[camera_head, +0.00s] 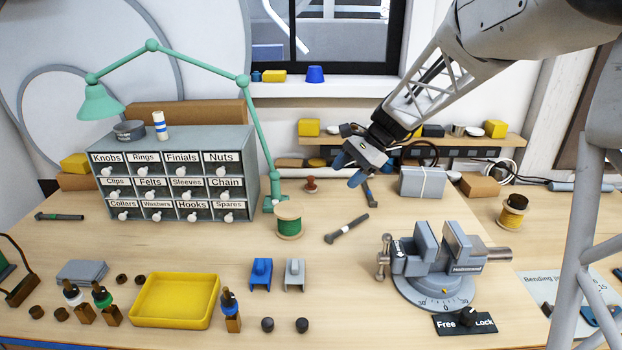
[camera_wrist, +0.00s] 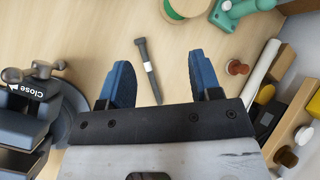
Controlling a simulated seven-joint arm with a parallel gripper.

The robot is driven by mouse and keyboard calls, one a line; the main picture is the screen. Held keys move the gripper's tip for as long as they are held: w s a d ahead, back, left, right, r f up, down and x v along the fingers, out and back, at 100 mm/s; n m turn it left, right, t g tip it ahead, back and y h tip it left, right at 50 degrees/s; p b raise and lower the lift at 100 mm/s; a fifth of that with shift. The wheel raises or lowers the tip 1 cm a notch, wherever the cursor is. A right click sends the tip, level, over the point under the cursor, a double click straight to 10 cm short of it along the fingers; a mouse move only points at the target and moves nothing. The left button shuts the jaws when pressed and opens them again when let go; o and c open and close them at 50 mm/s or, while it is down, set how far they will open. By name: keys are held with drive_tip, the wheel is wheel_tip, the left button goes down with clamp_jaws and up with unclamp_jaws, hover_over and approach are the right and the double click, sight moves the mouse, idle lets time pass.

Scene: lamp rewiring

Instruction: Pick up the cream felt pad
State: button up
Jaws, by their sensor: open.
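I cannot make out a cream felt pad in either view. A grey drawer cabinet (camera_head: 250,150) stands at the back left, with labelled drawers that look shut. Its Felts drawer (camera_head: 151,194) is in the middle row, second from left, and its contents are hidden. My gripper (camera_head: 347,169) is above the back middle of the bench, right of the cabinet and apart from it. In the wrist view, its blue fingers (camera_wrist: 160,68) are spread apart with nothing held between them. A dark bolt-like tool (camera_wrist: 148,70) shows on the bench beyond them.
A green lamp (camera_head: 258,125) arches over the cabinet, its base near a green spool (camera_head: 289,222). A grey vise (camera_head: 435,265) stands at front right. A yellow tray (camera_head: 175,300) and small bottles are at front left.

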drive_tip(key=w+a+f+m+y, duration=0.1)
drive_tip(key=w+f+m+y, duration=0.15)
drive_tip(key=w, duration=0.45)
drive_tip(key=w+a+f+m+y, duration=0.1)
drive_tip(key=w+f, duration=0.3)
drive_tip(key=w, duration=0.3)
drive_tip(key=m+y, duration=0.3)
approach(306, 186)
drive_tip(key=shift+a+r+h, duration=0.25)
drive_tip(key=shift+a+r, duration=0.75)
drive_tip(key=shift+a, duration=0.1)
drive_tip(key=shift+x, duration=1.3)
drive_tip(key=shift+x, duration=2.65)
drive_tip(key=shift+s, duration=0.15)
